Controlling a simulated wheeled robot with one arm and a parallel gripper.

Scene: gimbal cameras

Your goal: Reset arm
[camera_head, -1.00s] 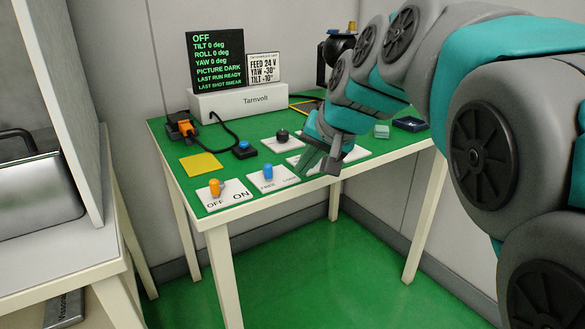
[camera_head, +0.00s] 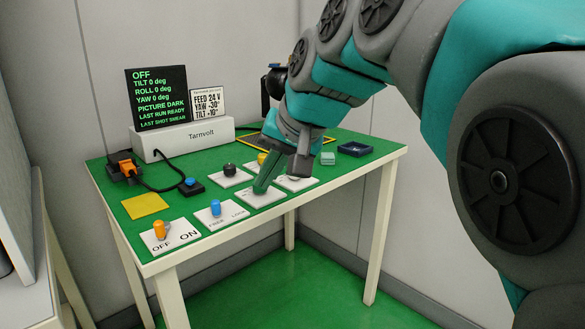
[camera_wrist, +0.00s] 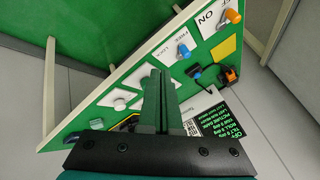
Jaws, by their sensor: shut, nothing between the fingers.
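My gripper (camera_head: 262,187) is shut and empty, its green fingers pointing down over the front middle of the green-topped table (camera_head: 218,238). In the wrist view its fingers (camera_wrist: 160,80) lie close together, with the table behind them. My arm reaches in from the right, bent downward at the wrist. In the head view the fingers overlap a white plate, partly hiding it; I cannot tell whether they touch it. An orange knob (camera_head: 160,231) stands on the OFF/ON plate, and a blue knob (camera_head: 215,208) on the FREE/LOCK plate.
A black screen (camera_head: 157,97) reads OFF, with tilt, roll and yaw 0 deg. A card (camera_head: 208,103) stands beside it. A black knob (camera_head: 229,169), a blue button (camera_head: 190,182), a yellow square (camera_head: 145,206) and a dark tray (camera_head: 354,149) are on the table.

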